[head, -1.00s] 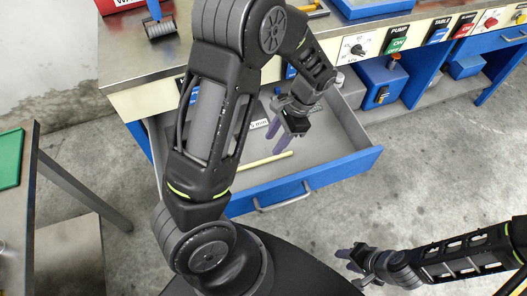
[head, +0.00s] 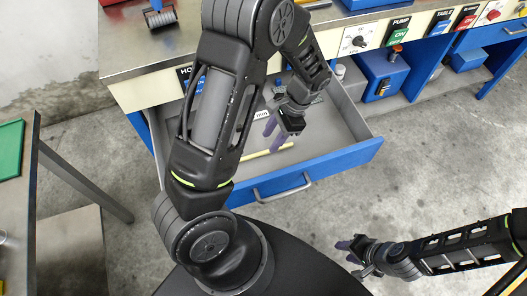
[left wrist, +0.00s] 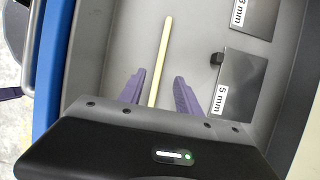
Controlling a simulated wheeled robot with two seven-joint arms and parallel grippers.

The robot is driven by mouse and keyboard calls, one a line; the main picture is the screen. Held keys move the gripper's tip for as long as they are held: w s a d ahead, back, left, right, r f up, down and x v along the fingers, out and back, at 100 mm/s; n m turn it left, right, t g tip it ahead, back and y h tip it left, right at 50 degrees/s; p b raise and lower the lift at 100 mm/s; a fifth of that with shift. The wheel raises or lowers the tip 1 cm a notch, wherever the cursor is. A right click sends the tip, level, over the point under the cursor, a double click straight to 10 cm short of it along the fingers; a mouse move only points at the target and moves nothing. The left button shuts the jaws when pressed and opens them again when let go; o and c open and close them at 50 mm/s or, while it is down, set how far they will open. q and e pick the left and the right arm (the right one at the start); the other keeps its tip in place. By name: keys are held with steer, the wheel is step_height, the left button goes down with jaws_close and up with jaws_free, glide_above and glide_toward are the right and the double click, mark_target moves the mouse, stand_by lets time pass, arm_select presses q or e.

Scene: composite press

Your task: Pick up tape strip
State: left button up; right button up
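The tape strip is a thin pale yellow strip (head: 262,156) lying on the grey floor of the open drawer (head: 330,162), near its front wall. In the left wrist view the strip (left wrist: 161,60) runs lengthwise, with its near end between the purple fingers. My left gripper (head: 274,134) is inside the drawer outline; its fingers (left wrist: 160,92) are apart, one on each side of the strip, and hold nothing. Its exact height above the strip is unclear. My right gripper (head: 349,254) is open and empty, low outside the drawer at the right.
Dark plates labelled 5 mm (left wrist: 238,78) and another mm size (left wrist: 255,14) lie in the drawer beside the strip. The workbench (head: 135,50) with PUMP and TABLE controls stands behind. A side table (head: 25,190) is at the left.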

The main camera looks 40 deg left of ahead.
mark_target(265, 152)
arm_select(q)
steer(key=x, duration=0.4)
steer(key=shift+s+f, duration=0.2)
steer(key=shift+f, duration=0.2)
steer(key=shift+d, duration=0.1)
steer(key=shift+c, duration=0.2)
jaws_close()
stand_by(0.3)
